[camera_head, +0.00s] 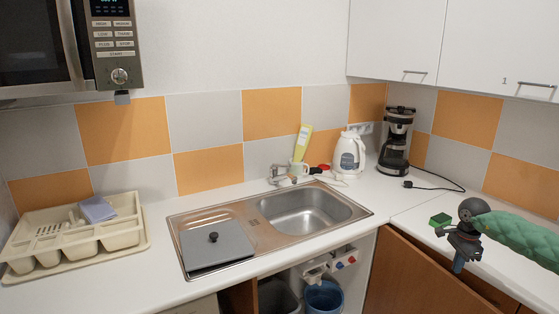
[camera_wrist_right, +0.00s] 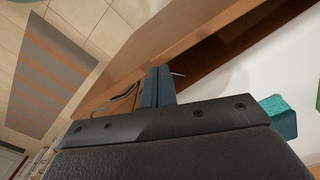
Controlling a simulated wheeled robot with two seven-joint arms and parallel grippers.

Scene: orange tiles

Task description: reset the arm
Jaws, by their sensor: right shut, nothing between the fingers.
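My right gripper (camera_head: 459,266) shows at the right of the head view, at the end of my green-sleeved arm, over the front edge of the right counter. Its fingers (camera_wrist_right: 157,86) are together in the right wrist view, with nothing between them. A small green block (camera_head: 440,219) lies on the counter to the left of the gripper and apart from it. A teal-green block (camera_wrist_right: 281,116) shows at the right edge of the wrist view. My left gripper is in neither view.
A brown cabinet door (camera_head: 415,280) stands below the right counter. A coffee maker (camera_head: 397,140) with a cable, a white kettle (camera_head: 348,153) and a sink (camera_head: 305,212) are further back. A cream dish rack (camera_head: 125,238) is at far left. The counter between sink and block is clear.

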